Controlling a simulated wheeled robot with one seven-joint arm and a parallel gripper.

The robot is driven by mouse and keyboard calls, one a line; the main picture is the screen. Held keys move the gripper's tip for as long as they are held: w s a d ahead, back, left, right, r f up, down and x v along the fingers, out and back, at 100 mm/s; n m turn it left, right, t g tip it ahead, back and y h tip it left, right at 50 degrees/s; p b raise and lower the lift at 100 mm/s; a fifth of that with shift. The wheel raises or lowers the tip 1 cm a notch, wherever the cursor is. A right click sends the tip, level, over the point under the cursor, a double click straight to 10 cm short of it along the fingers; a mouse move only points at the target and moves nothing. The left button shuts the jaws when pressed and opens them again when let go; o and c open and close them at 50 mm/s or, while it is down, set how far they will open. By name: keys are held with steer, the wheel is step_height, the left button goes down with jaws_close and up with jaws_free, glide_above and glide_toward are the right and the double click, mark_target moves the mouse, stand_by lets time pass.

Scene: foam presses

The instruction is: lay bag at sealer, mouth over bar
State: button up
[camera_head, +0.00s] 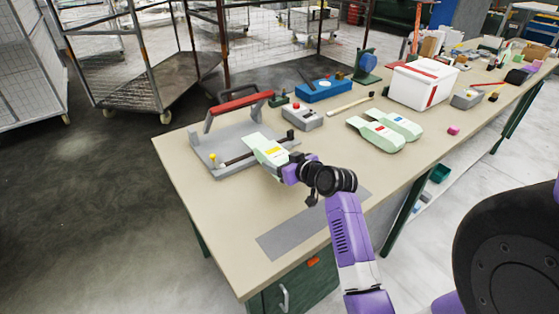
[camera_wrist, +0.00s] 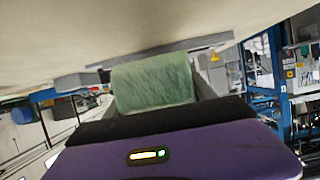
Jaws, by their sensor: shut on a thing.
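A grey sealer (camera_head: 228,146) with a raised red-topped handle (camera_head: 240,104) stands at the left end of the table. Its dark bar (camera_head: 242,159) runs across the front of its base. A pale green bag (camera_head: 263,147) with a yellow label lies at the sealer, its far end reaching over the right part of the bar. My gripper (camera_head: 287,170) is shut on the near end of the bag. In the wrist view the green bag (camera_wrist: 154,84) extends out beyond my gripper. Whether the bag touches the bar I cannot tell.
Two more green bags (camera_head: 372,137) lie to the right on the table. A white box (camera_head: 424,82), a blue case (camera_head: 324,90) and a small grey control box (camera_head: 302,117) stand behind. A grey mat (camera_head: 298,233) lies bare in front. Wire cages (camera_head: 130,60) stand beyond.

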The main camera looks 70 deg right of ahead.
steer(key=shift+f+b, duration=1.7)
steer(key=shift+f, duration=0.75)
steer(key=o, duration=1.5)
steer(key=shift+c, duration=0.2)
steer(key=shift+b+v, duration=0.3)
steer(key=shift+v, duration=3.65)
steer(key=shift+s, duration=0.1)
